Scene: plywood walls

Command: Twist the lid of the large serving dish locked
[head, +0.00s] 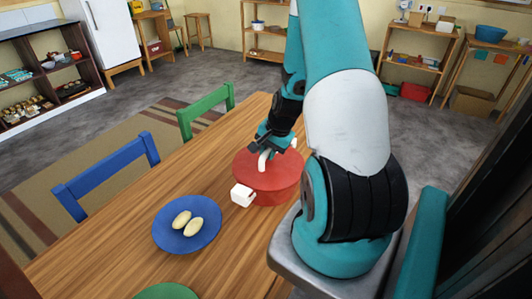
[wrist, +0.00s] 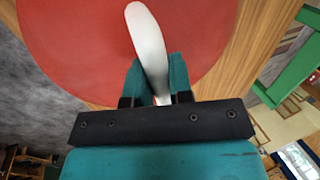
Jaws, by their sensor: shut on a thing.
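The large serving dish (head: 276,198) is red and round and stands on the wooden table. Its red lid (head: 247,167) lies on top, with a curved white handle standing up from it. A white block-like grip (head: 242,195) sticks out at the dish's front left side. My gripper (head: 266,150) is above the lid, shut on the white handle (wrist: 147,40). In the wrist view the teal fingers of my gripper (wrist: 157,80) are on both sides of the handle's near end, over the red lid (wrist: 80,35). My arm hides part of the dish's right side.
A blue plate (head: 181,238) with two pale oval items stands left of the dish, and a green plate (head: 166,292) shows at the bottom edge. A blue chair (head: 105,175) and a green chair (head: 206,110) stand along the table's far left side. Bare table (head: 105,248) lies left of the blue plate.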

